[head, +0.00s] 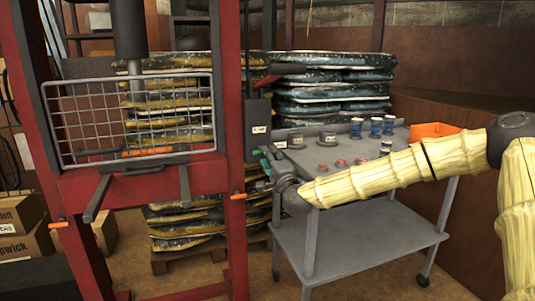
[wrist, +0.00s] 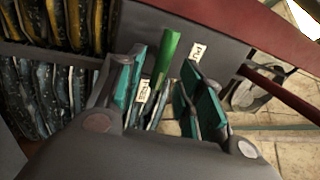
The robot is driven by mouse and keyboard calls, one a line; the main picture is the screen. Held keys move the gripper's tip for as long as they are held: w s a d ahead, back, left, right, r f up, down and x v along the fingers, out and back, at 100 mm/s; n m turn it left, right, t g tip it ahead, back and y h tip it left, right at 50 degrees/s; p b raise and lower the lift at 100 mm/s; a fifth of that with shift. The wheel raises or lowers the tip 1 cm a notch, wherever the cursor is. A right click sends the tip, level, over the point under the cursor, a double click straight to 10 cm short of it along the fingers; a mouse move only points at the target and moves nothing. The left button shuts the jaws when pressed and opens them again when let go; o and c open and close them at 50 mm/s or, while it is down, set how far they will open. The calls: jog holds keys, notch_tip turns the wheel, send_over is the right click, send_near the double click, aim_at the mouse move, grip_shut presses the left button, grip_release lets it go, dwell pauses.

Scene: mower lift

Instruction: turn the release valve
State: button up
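The wrist view shows a bright green lever (wrist: 167,52), which looks like the release valve's handle, beside a dark grey housing (wrist: 225,45). My gripper (wrist: 163,62) has teal finger pads on either side of the green lever. The pads are apart, with visible gaps, so my gripper is open; contact with the lever cannot be made out. In the head view my gripper (head: 267,158) is at the right post of the red frame, just below a black labelled box (head: 258,128).
The red frame (head: 230,190) with a wire guard (head: 138,120) stands left. Stacked bags (head: 330,85) are behind. A dark red bar (wrist: 285,88) lies right of my fingers.

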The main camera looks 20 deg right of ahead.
jog(key=s+f, duration=0.1)
jog(key=s, duration=0.7)
jog(key=shift+s+d+f, duration=0.15)
jog(key=shift+d+f, duration=0.05)
jog(key=shift+f, duration=0.1)
jog(key=s+a+f+n+g+y, duration=0.1)
jog(key=s+a+f+n+g, duration=0.2)
jog(key=f, duration=0.6)
jog(key=s+a+f+n+g+y, duration=0.1)
jog(key=s+a+f+n+g, duration=0.2)
jog(key=f, duration=0.6)
jog(key=s+a+f+n+g+y, duration=0.1)
jog(key=s+a+f, duration=0.3)
jog(key=f, duration=0.5)
jog(key=s+a+f+n+g, duration=0.3)
jog(key=s+f+n+g, duration=0.3)
jog(key=s+f, duration=1.35)
jog(key=s+d+f+n+g+h, duration=0.1)
jog(key=s+d+f+g, duration=0.15)
jog(key=s, duration=0.45)
jog(key=s+d+f+n+g+h, duration=0.15)
jog(key=s+f, duration=0.25)
jog(key=s, duration=0.4)
jog(key=s+d+f+n+g+h, duration=0.1)
jog(key=s+d+f+g, duration=0.2)
jog(key=s, duration=0.4)
notch_tip(320, 180, up, 24)
jog(key=p, duration=2.4)
jog(key=shift+s+d, duration=0.15)
jog(key=shift+s, duration=0.15)
